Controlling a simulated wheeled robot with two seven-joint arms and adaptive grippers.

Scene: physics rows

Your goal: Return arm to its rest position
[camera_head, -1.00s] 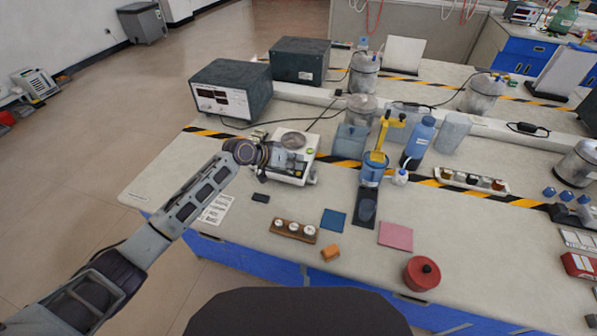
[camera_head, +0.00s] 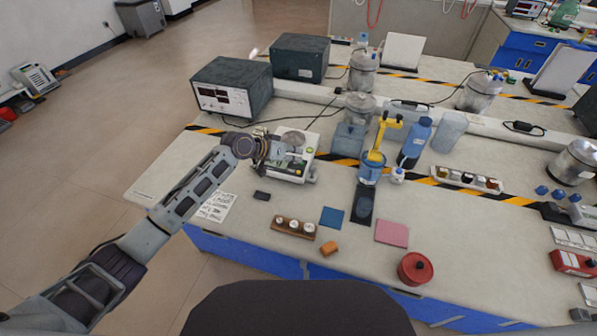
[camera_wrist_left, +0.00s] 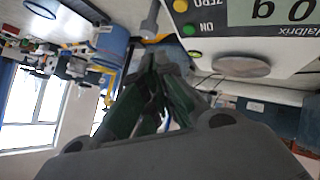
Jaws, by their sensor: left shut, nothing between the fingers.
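My left arm (camera_head: 195,190) reaches in from the left over the bench's left end. My left gripper (camera_head: 280,153) is at the white balance (camera_head: 297,165), in front of its left part in the head view. In the left wrist view the gripper (camera_wrist_left: 158,68) is shut, with its fingertips together and nothing between them. The balance also shows there, with its display and buttons (camera_wrist_left: 185,20) close to the fingertips. I cannot tell whether the fingers touch it. My right gripper is not in view.
Dark instrument boxes (camera_head: 232,87) stand behind the balance. A blue bottle (camera_head: 416,140) stands to the right. Open floor (camera_head: 75,150) lies left of the bench.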

